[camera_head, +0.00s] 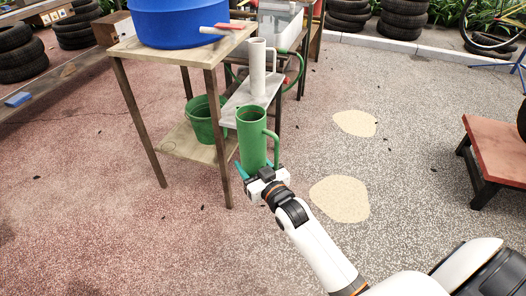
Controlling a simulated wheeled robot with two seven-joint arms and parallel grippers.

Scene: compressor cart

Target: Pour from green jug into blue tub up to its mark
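The green jug (251,142) is a tall cylinder with a side handle on the right. It is upright at the front of the small grey shelf, and its base is hidden by my gripper. My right gripper (258,174) has its teal fingers around the lower part of the jug and looks shut on it. The blue tub (180,24) stands on the wooden table, up and to the left of the jug. The tub's top is cut off by the frame, so its mark and contents do not show. My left gripper is not in view.
A white jug (257,72) stands on the grey shelf (238,101) behind the green jug. A green bucket (202,120) sits on the wooden table's lower shelf. A stick with a red end (221,29) lies at the tabletop edge (206,52).

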